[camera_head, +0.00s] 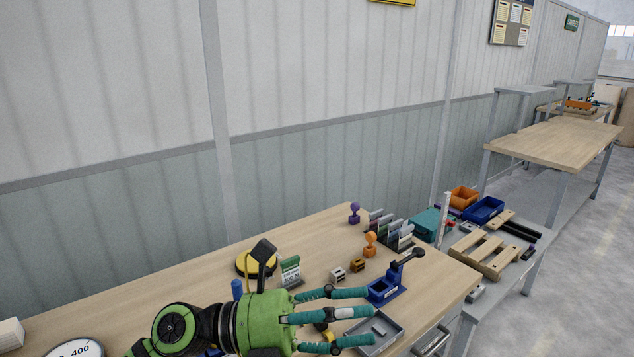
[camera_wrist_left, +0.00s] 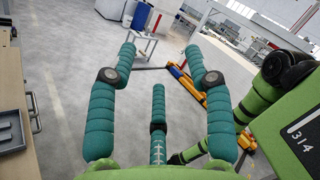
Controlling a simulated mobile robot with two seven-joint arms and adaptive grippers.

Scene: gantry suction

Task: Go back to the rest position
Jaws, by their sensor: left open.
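My left gripper (camera_head: 343,317) reaches in from the lower left over the front part of the wooden workbench (camera_head: 180,272). Its teal fingers are spread and point right, towards the blue toggle press (camera_head: 386,289) and the grey tray (camera_head: 378,334). I cannot tell whether any finger touches them. In the left wrist view the left gripper (camera_wrist_left: 160,62) is open, with only floor and distant things seen between its fingers. My right gripper is in neither view.
On the bench are a yellow-black round device (camera_head: 252,264), a green sign card (camera_head: 290,271), an orange stamp (camera_head: 370,244) and a purple stamp (camera_head: 354,213). A side table at right holds a wooden pallet (camera_head: 487,253) and bins. Open floor (camera_head: 590,230) lies beyond.

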